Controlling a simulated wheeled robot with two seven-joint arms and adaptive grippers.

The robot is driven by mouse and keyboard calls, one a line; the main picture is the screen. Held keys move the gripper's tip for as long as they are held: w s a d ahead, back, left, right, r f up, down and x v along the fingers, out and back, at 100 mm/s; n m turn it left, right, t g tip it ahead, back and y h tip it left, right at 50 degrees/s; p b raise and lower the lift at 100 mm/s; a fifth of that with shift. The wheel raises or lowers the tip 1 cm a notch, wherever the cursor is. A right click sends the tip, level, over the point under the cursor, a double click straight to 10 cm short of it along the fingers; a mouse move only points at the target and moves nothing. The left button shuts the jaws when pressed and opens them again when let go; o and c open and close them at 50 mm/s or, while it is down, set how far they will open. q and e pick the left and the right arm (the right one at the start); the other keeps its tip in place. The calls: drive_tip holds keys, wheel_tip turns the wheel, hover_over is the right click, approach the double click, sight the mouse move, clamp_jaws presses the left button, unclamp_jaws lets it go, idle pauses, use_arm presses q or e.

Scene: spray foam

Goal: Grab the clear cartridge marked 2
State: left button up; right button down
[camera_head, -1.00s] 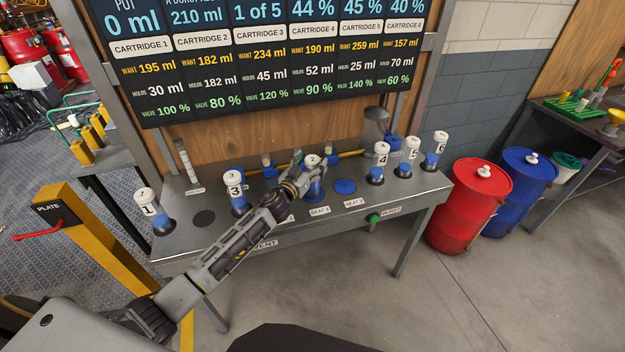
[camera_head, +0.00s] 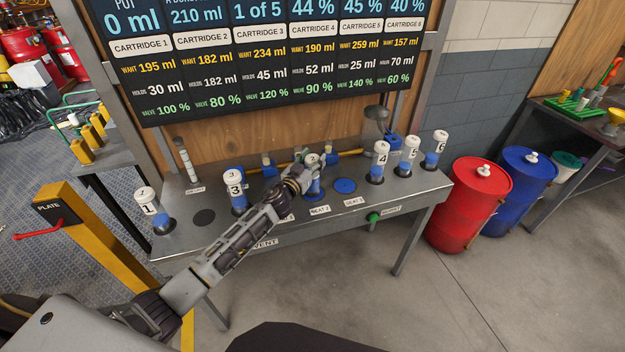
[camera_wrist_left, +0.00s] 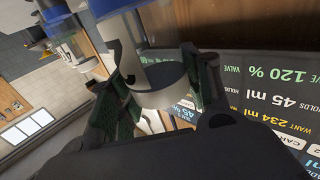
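The clear cartridge marked 2 (camera_head: 313,161) stands upright in a blue seat (camera_head: 313,194) near the middle of the bench, with a white cap and blue lower part. My left gripper (camera_head: 302,171) is at its upper part and hides some of it. In the left wrist view the clear cartridge (camera_wrist_left: 155,80) sits between the two dark fingers of my left gripper (camera_wrist_left: 152,75), one on each side. The fingers look open around it; firm contact is not visible. My right gripper is not in view.
Cartridge 3 (camera_head: 235,190) stands left of my gripper, and cartridge 1 (camera_head: 151,212) farther left. Cartridges 4 (camera_head: 380,163), 5 (camera_head: 409,158) and 6 (camera_head: 436,152) stand at the right. An empty blue seat (camera_head: 345,186) is beside cartridge 2. A board (camera_head: 270,60) hangs behind.

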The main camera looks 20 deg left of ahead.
use_arm(q)
clamp_jaws()
drive_tip(key=shift+r, duration=0.1)
drive_tip(key=shift+r, duration=0.1)
drive_tip(key=shift+r+p, duration=0.5)
drive_tip(key=shift+r, duration=4.4)
